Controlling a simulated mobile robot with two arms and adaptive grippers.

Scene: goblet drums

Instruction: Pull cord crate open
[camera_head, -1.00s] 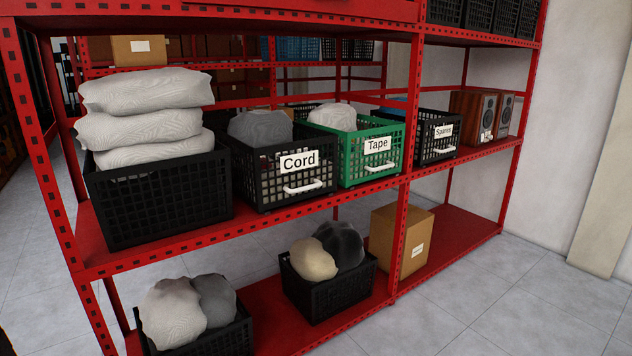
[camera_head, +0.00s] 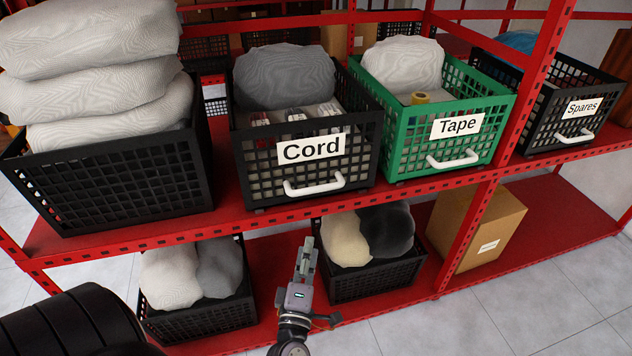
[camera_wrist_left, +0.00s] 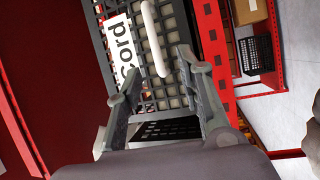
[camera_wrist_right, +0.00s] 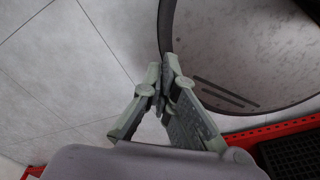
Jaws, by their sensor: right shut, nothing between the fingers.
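The black cord crate (camera_head: 362,150) stands on the middle red shelf, with a white "Cord" label (camera_head: 311,149) and a white bar handle (camera_head: 314,187) on its front. A grey sack and small packed items show inside. My left gripper (camera_head: 307,246) is below and in front of the handle, apart from it in the head view. In the left wrist view my left gripper (camera_wrist_left: 158,68) is open and empty, with the handle (camera_wrist_left: 155,40) ahead between the fingertip directions. My right gripper (camera_wrist_right: 164,70) is shut and empty, pointing over the floor.
The green "Tape" crate (camera_head: 498,120) stands close on the right, beyond it the black "Spares" crate (camera_head: 545,132). A black crate (camera_head: 120,185) of stacked sacks stands close left. The lower shelf bears two black crates (camera_head: 205,320) (camera_head: 375,283) and a cardboard box (camera_head: 480,225). The red shelf edge (camera_head: 400,195) runs below the crates.

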